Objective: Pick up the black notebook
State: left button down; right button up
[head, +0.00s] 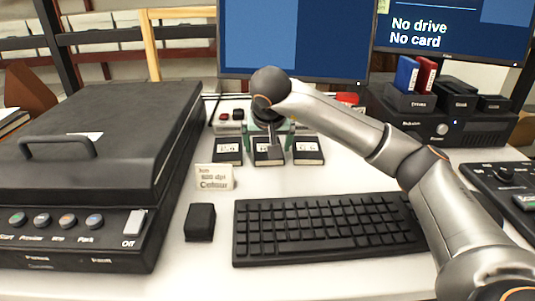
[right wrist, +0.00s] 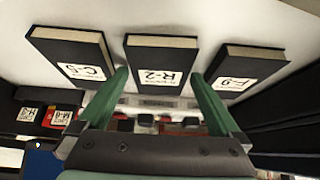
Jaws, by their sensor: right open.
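Three black notebooks with white labels lie in a row on the white desk below the monitor: a left one (head: 228,154), a middle one (head: 265,160) and a right one (head: 307,154). In the right wrist view their labels read C-5 (right wrist: 72,50), R-2 (right wrist: 160,58) and F-9 (right wrist: 246,66). My right gripper (head: 270,145) is over the middle notebook and partly hides it. In the wrist view its green fingers (right wrist: 159,76) are spread and empty, with the tips by the near corners of R-2. Contact cannot be told. My left gripper is out of view.
A black scanner (head: 100,140) fills the left. A keyboard (head: 320,228), a small black block (head: 200,222) and a "600 dpi Colour" card (head: 215,178) lie in front of the notebooks. The monitor (head: 295,40) stands behind. Red and blue cartridges stand at the right.

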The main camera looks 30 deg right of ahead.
jog(key=shift+r, duration=0.1)
jog(key=c, duration=1.2)
